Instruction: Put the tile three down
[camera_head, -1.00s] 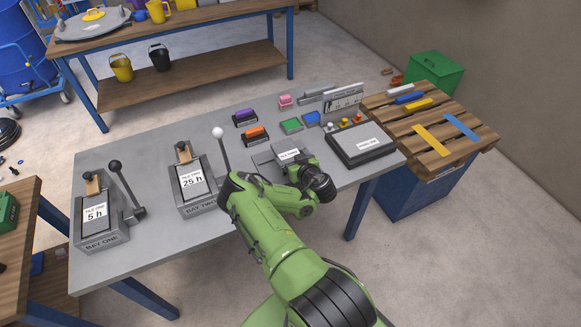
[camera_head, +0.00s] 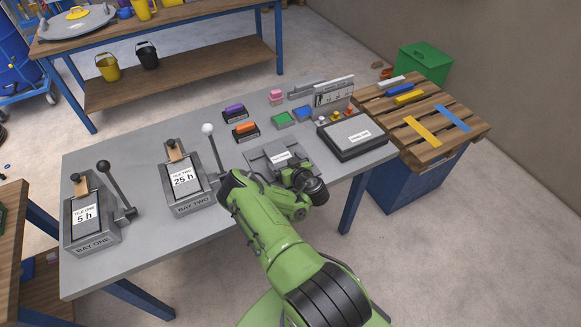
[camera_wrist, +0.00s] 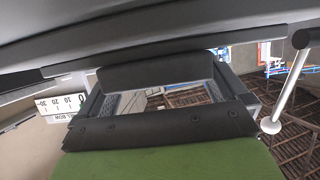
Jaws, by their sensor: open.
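Tile three (camera_head: 264,162) is a flat grey slab with a small white label. In the head view it lies at the right-middle of the grey bench, just beyond the end of my arm. Its near side is hidden by my wrist, so I cannot tell exactly what lies under it. My gripper (camera_wrist: 160,95) is open in the wrist view, its two fingers apart. Dark slab-like surfaces fill the top of that view, close to the fingers; I cannot tell whether they touch. In the head view the fingers are hidden behind my wrist.
Bay one (camera_head: 92,240) and bay two (camera_head: 190,204) stand left, each holding a labelled tile beside an upright lever. Orange (camera_head: 245,128) and purple (camera_head: 234,111) blocks sit behind tile three.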

